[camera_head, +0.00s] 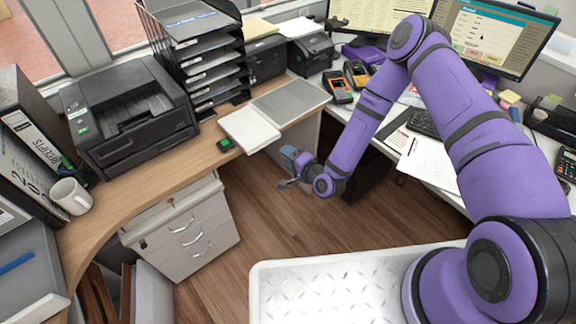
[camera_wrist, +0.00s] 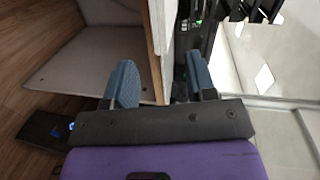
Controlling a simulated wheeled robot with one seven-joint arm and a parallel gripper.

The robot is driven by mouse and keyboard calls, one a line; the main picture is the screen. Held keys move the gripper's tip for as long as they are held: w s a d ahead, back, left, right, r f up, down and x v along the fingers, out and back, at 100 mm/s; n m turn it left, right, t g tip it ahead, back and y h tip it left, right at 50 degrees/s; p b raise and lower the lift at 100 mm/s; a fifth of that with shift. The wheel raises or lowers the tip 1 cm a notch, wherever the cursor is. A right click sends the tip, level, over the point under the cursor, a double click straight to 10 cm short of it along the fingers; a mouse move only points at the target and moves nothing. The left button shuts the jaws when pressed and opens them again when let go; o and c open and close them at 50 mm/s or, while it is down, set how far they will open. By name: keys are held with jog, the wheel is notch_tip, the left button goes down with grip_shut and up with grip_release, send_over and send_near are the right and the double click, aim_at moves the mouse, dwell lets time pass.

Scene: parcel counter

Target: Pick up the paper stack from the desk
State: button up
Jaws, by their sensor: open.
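A white paper stack (camera_head: 249,131) lies flat near the front edge of the wooden desk (camera_head: 150,190), beside a grey flat panel. My gripper (camera_head: 288,172) hangs in front of the desk edge, to the right of and lower in the picture than the stack, apart from it. In the wrist view my gripper (camera_wrist: 162,80) shows two blue fingers spread apart with nothing held between them.
A small black and green device (camera_head: 225,145) sits left of the stack. A black printer (camera_head: 130,115), a tray rack (camera_head: 195,50) and a white mug (camera_head: 70,196) stand on the desk. Drawers (camera_head: 185,232) are below. Other papers (camera_head: 430,160) lie on the right-hand desk.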

aim_at(265, 143)
jog(key=shift+m+t, duration=0.4)
jog(key=shift+m, duration=0.4)
jog(key=shift+s+a+f+x, duration=0.15)
jog(key=shift+a+x, duration=0.05)
jog(key=shift+x, duration=1.75)
jog(key=shift+s+a+f+x, duration=0.1)
jog(key=shift+s+a+x, duration=0.05)
jog(key=shift+x, duration=1.85)
jog(key=shift+s+a+f+x, duration=0.15)
jog(key=shift+a+x, duration=0.05)
jog(key=shift+x, duration=1.75)
jog(key=shift+r, duration=0.1)
jog(key=c, duration=0.9)
